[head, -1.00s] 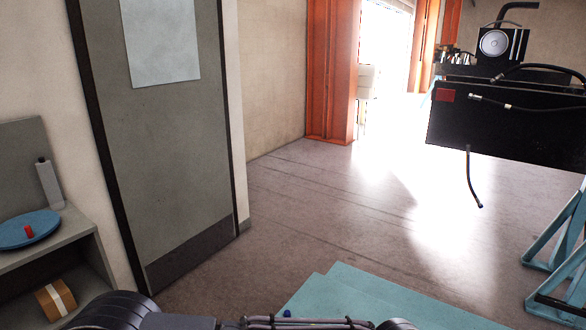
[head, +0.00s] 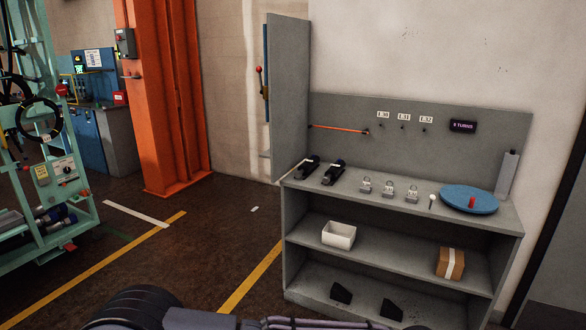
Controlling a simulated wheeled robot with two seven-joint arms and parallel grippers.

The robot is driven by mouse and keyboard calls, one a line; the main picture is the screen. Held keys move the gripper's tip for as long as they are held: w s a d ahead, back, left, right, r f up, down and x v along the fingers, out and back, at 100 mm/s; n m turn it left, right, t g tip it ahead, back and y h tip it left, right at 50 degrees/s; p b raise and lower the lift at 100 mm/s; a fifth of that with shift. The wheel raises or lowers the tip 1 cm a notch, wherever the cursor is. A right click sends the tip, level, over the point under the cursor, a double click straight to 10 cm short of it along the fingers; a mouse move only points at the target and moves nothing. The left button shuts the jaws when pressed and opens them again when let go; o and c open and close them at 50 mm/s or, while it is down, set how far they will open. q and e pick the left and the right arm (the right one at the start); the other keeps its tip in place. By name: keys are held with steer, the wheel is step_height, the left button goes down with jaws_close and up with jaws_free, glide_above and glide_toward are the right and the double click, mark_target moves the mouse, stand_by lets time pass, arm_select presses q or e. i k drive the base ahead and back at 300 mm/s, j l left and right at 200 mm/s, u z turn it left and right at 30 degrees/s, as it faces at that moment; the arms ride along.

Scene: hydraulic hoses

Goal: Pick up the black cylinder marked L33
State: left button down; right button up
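I cannot read the mark L33 on anything in the head view. Two black devices with rounded dark ends, a left one (head: 308,167) and a right one (head: 334,173), lie on the left part of the grey shelf unit's top (head: 345,190). Some dark cylinder-like parts (head: 52,216) with bluish ends lie low on the teal rack at the left; their marks are too small to tell. Neither of my grippers is in view. Only parts of my own arms show along the bottom edge.
Small padlock-like pieces (head: 388,189) and a blue disc (head: 469,199) share the shelf top. A white bin (head: 339,234) and a brown box (head: 450,263) stand below. An orange column (head: 165,100) and teal rack (head: 85,205) stand left.

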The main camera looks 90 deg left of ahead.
mark_target(310, 164)
steer(key=u, duration=2.8)
steer(key=i+j, duration=0.15)
steer(key=i, duration=0.85)
steer(key=i+j+u, duration=0.1)
steer(key=i, duration=0.95)
steer(key=i+j, duration=0.25)
steer(key=i, duration=0.2)
steer(key=i+j, duration=0.2)
steer(key=i, duration=0.25)
steer(key=i+j, duration=0.25)
steer(key=i, duration=0.2)
steer(key=i+j, duration=0.2)
steer(key=i, duration=0.25)
